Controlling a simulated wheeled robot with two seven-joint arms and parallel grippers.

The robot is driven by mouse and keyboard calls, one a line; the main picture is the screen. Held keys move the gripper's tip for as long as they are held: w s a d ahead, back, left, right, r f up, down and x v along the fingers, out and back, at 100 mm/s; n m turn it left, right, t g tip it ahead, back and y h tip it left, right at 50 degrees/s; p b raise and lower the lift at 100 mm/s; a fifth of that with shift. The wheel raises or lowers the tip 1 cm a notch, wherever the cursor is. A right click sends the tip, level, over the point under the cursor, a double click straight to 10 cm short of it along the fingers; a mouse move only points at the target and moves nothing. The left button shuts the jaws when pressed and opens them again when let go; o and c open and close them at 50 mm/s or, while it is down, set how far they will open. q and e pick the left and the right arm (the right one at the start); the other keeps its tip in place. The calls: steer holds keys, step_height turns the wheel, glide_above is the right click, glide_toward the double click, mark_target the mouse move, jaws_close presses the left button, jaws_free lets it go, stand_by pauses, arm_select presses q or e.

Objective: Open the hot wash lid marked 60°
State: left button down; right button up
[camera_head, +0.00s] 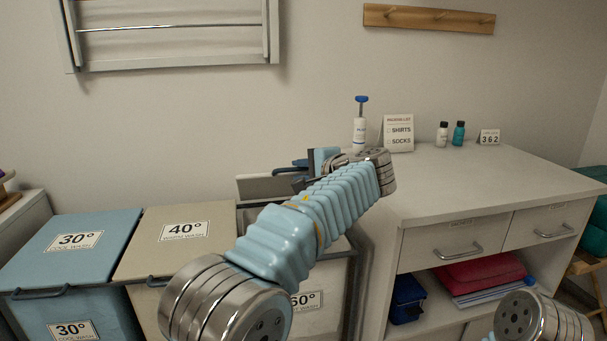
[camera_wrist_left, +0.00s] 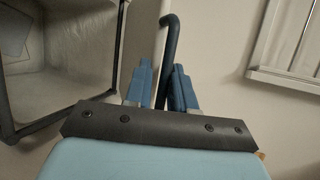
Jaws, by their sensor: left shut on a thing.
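The 60° hamper (camera_head: 318,318) stands at the right end of the hamper row, its front label partly hidden by my left arm. Its pale lid (camera_head: 265,187) is raised and tilted up at the back. In the left wrist view the hamper's open inside (camera_wrist_left: 60,50) shows at the left, with a dark rim and a pale sheet in it. My left gripper (camera_head: 311,168) is at the raised lid's edge. Its blue fingers (camera_wrist_left: 160,88) are shut on the dark lid handle (camera_wrist_left: 171,40). My right gripper is out of view; only part of the right arm shows.
The 30° hamper (camera_head: 70,250) and 40° hamper (camera_head: 180,228) stand left with shut lids. A drawer cabinet (camera_head: 470,190) at the right holds a pump bottle (camera_head: 360,130), a sign (camera_head: 398,134) and small bottles. A drying rack (camera_head: 170,35) hangs on the wall.

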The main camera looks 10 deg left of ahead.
arm_select(q)
steer(key=c, duration=1.2)
jaws_free()
steer(key=shift+w+f, duration=0.1)
steer(key=shift+w, duration=0.05)
steer(key=v, duration=1.3)
steer(key=shift+s+d+b, duration=0.15)
steer(key=shift+s+b, duration=0.2)
steer(key=shift+b, duration=0.05)
